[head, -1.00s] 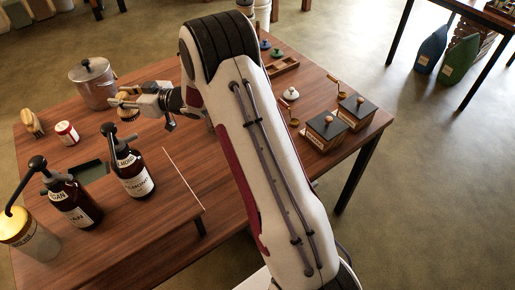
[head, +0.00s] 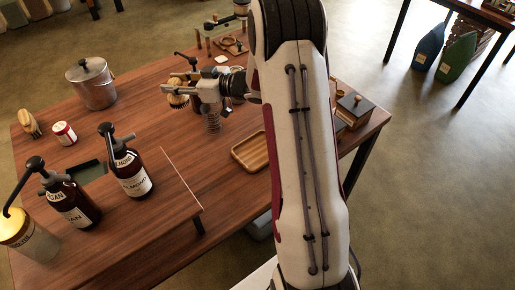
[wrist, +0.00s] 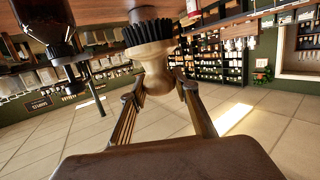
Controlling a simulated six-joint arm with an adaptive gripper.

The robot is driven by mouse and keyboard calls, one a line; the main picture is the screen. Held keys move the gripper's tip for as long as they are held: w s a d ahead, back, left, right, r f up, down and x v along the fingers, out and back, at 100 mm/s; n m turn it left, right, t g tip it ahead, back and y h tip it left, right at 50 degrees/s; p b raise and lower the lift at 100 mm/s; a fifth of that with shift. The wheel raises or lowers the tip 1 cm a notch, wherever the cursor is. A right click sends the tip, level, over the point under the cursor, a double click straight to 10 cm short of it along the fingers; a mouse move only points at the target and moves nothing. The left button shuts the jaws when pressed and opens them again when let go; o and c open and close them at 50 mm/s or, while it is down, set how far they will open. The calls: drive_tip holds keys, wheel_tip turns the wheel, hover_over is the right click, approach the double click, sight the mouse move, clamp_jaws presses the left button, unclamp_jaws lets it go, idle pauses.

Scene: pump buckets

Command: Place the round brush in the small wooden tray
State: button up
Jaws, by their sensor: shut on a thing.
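The round brush (head: 177,93) has a pale wooden body, and in the wrist view its dark bristles (wrist: 148,32) show beyond the fingers. My gripper (head: 180,82) is shut on the brush's wooden part and holds it above the table. In the wrist view my gripper (wrist: 158,92) has one finger on each side of the wooden knob. The small wooden tray (head: 236,152) lies on the table near its front right edge, right of and below the gripper in the head view. Its right part is hidden behind my arm, and what I see of it is empty.
Brown pump bottles (head: 127,170) stand at the front left, beside a dark green tray (head: 90,172). A box with a dark lid (head: 354,108) is partly behind my arm.

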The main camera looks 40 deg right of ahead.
drive_tip(key=s+d, duration=1)
hover_over(258, 152)
drive_tip(key=shift+w+f, duration=0.1)
drive_tip(key=shift+f, duration=2.3)
drive_tip(key=shift+f, duration=2.9)
drive_tip(key=shift+f, duration=2.1)
drive_tip(key=shift+f, duration=0.15)
